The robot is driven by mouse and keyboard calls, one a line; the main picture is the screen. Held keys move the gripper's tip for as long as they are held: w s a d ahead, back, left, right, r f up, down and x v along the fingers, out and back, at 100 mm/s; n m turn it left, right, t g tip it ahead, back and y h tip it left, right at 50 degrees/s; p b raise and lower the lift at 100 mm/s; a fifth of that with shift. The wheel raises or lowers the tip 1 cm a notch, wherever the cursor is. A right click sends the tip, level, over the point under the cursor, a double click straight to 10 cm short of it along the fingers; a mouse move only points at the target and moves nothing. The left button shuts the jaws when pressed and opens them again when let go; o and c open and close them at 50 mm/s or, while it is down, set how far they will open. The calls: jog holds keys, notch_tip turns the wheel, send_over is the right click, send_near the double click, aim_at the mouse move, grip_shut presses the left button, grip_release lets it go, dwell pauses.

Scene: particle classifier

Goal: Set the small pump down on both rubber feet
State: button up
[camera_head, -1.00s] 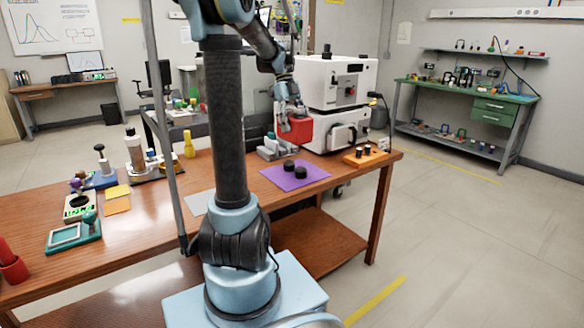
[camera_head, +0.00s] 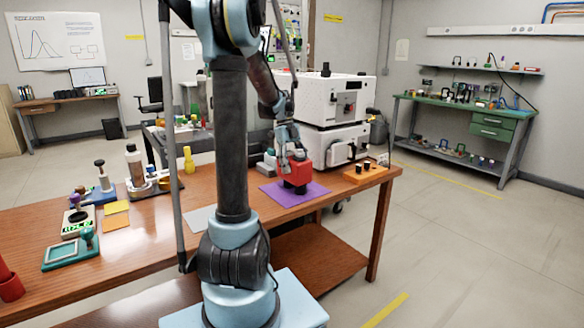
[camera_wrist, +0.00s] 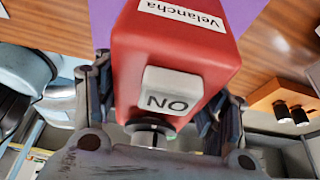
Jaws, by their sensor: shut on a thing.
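The small pump (camera_head: 298,172) is a red block in my gripper (camera_head: 289,153), over the purple mat (camera_head: 270,188). The wrist view shows the pump (camera_wrist: 195,55) close up, with a white "Velancha" label and a grey "ON" button. My gripper is shut on the pump, with a finger along each side. The dark rubber feet (camera_head: 298,189) show just under the pump on the mat. I cannot tell whether the pump touches both feet. In the wrist view the pump hides the feet.
An orange block with dark pegs (camera_head: 366,173) stands to the right of the mat. A white two-part machine (camera_head: 335,115) stands behind. Several instruments and a yellow bottle (camera_head: 189,160) are to the left. The mat is clear around the pump.

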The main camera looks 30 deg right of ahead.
jog(key=shift+f, duration=0.25)
jog(key=o, duration=1.6)
jog(key=v, duration=1.2)
jog(key=shift+r, duration=0.2)
